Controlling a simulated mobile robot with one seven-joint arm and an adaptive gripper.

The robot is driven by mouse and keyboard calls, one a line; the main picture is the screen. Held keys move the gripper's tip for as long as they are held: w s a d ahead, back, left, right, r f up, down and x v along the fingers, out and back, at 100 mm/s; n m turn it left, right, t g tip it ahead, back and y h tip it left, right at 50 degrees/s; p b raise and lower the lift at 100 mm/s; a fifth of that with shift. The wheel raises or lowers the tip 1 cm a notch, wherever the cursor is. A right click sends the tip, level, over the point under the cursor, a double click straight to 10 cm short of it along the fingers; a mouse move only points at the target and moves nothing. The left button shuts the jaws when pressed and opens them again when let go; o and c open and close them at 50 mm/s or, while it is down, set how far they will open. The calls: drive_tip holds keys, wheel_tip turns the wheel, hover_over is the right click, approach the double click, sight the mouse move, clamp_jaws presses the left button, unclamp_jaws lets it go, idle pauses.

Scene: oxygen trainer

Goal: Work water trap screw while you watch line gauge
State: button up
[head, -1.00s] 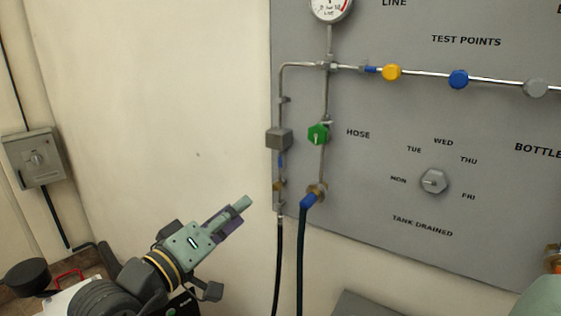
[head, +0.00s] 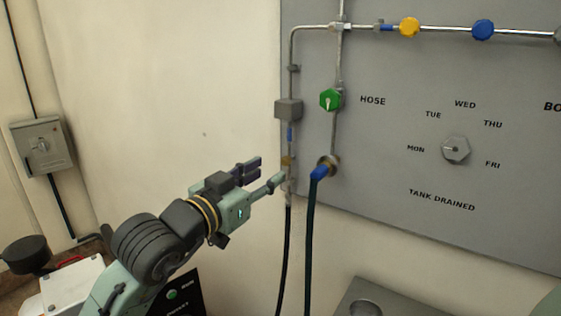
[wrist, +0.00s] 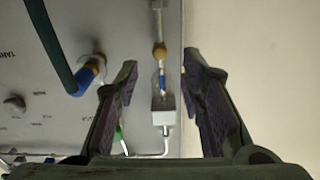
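The water trap line runs down the left edge of the grey panel: a grey block (head: 289,109), a short blue section (head: 290,134) and a brass fitting (head: 287,161) below it. I cannot tell which part is the screw. My gripper (head: 268,171) is open and empty, its fingertips close to the left of the brass fitting in the head view. The wrist view looks at the line upside down, with the block (wrist: 163,116) and brass fitting (wrist: 159,52) seen between the open fingers (wrist: 160,78). The line gauge is outside both current views.
The blue hose connector (head: 320,172) with its dark hose sticks out just right of the line. A green valve (head: 330,100) sits above it. A black hose (head: 286,245) hangs below the line. The plain wall (head: 170,130) to the left is clear.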

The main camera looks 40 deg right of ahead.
sight(283, 163)
drive_tip(key=p+x, duration=0.1)
drive_tip(key=x, duration=0.5)
drive_tip(key=shift+d, duration=0.1)
clamp_jaws()
idle(0.3)
